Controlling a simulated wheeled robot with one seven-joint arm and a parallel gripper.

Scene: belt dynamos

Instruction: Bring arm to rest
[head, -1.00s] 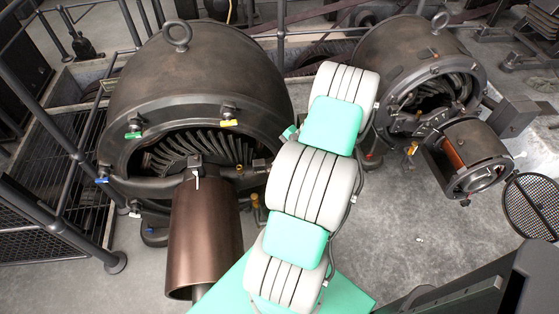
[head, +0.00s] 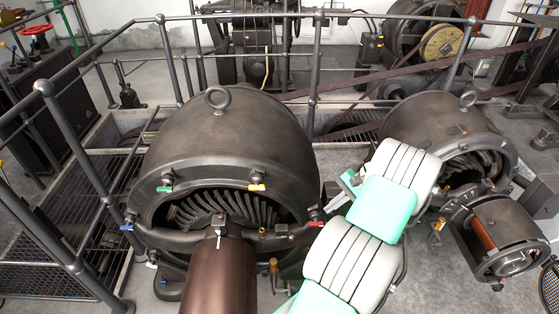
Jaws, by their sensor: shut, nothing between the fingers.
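My arm (head: 352,258), with white ribbed links and mint-green covers, rises from the bottom edge and leans up to the right, between the two dynamos. Its upper end is at the left side of the right dynamo in the picture and hides part of it.
Grey railings (head: 316,75) run behind the dynamos and down the left side. A dark belt (head: 345,78) crosses behind, towards a machine with a yellowish pulley (head: 440,43). A red handwheel (head: 38,36) stands at the far left. A mesh disc (head: 550,285) is at the right edge.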

